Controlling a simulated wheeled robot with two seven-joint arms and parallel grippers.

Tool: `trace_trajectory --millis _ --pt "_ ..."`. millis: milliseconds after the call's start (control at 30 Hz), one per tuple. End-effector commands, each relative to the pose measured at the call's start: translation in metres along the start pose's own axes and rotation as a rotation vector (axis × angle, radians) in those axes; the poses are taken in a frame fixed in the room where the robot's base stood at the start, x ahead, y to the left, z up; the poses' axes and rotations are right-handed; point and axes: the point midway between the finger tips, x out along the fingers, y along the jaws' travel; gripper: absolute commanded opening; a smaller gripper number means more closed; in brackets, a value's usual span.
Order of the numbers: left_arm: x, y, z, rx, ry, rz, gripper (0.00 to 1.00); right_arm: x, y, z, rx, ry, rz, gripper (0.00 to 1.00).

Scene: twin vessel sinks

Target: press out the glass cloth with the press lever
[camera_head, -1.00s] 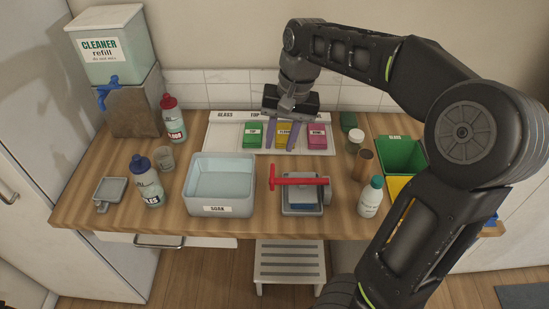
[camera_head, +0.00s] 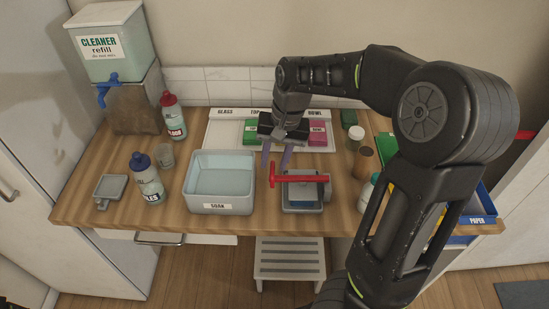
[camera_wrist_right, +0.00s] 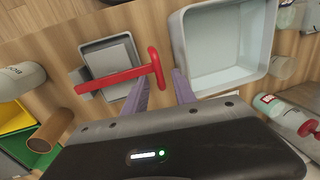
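The press (camera_head: 302,206) is a grey tray at the front of the counter, right of the soak tub. Its red lever (camera_head: 300,179) lies across it and ends at the left in a crossbar handle. My right gripper (camera_head: 274,168) is open and empty just behind the handle. In the right wrist view, the fingertips (camera_wrist_right: 160,77) straddle the handle's near end (camera_wrist_right: 158,82); I cannot tell whether they touch it. My left gripper is out of view.
The soak tub (camera_head: 220,208) stands close left of the press. The white cloth rack (camera_head: 225,135) is behind, with green and pink cloths.

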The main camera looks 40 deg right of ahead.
Motion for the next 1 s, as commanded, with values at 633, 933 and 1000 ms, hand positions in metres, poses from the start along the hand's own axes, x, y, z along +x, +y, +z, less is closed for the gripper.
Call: trace_trajectory --millis 633,933,1000 --pt "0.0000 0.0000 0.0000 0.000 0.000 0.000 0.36 -0.0004 0.0001 -0.0002 0.001 0.000 0.000 0.00" --pt "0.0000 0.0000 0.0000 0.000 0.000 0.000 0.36 -0.0004 0.0001 -0.0002 0.001 0.000 0.000 0.00" --pt "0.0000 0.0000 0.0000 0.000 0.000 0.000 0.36 -0.0004 0.0001 -0.0002 0.001 0.000 0.000 0.00"
